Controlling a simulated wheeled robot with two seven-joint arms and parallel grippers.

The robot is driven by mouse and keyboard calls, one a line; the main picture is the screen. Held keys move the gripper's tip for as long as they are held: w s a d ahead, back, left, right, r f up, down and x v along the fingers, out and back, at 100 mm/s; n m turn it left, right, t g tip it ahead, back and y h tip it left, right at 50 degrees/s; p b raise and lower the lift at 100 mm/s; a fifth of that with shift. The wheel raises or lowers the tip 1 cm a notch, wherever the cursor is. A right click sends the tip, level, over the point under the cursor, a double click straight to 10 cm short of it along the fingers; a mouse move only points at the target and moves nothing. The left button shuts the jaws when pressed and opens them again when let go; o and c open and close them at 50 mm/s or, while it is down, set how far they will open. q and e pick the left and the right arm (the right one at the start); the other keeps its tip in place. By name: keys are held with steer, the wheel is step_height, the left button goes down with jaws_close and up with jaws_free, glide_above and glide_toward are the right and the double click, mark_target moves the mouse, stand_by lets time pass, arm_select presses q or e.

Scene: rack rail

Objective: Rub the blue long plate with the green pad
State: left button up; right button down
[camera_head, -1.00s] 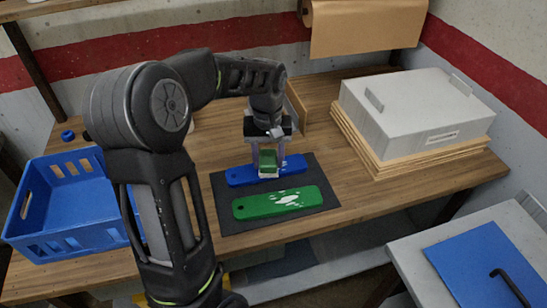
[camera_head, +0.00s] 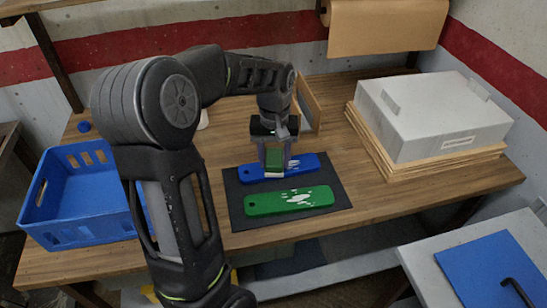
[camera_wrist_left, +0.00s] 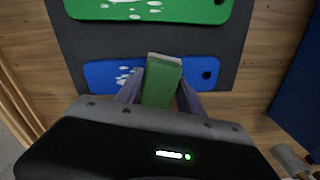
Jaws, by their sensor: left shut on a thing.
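The blue long plate (camera_head: 312,162) lies on a dark mat (camera_head: 335,188), behind a green long plate (camera_head: 262,204). White marks show on both plates. My left gripper (camera_head: 275,165) is shut on the green pad (camera_head: 274,158) and holds it over the blue plate, left of its white marks in the head view. The left wrist view shows the pad (camera_wrist_left: 162,82) between the fingers, over the middle of the blue plate (camera_wrist_left: 100,75). I cannot tell whether the pad touches the plate. My right gripper is not in view.
A blue crate (camera_head: 75,232) stands at the left of the wooden table. A grey box (camera_head: 425,112) on brown sheets (camera_head: 385,150) stands at the right. A small blue cap (camera_head: 84,127) lies at the back left. A side table with a blue panel (camera_head: 490,270) is at front right.

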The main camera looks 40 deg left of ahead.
mark_target(300, 163)
arm_select(q)
steer(key=shift+w+d+f, duration=0.15)
steer(key=shift+w+d, duration=0.9)
steer(key=shift+w, duration=0.3)
steer(key=shift+w+d+p, duration=0.35)
steer(key=shift+w+d, duration=0.2)
steer(key=shift+w, duration=0.25)
steer(key=shift+w+d+p, duration=0.35)
steer(key=shift+w+d, duration=0.2)
steer(key=shift+w, duration=0.2)
steer(key=shift+a+r+p, duration=0.1)
steer(key=shift+r+p, duration=2.2)
steer(key=shift+r, duration=0.85)
step_height(300, 163, up, 3)
steer(key=shift+p, duration=1.15)
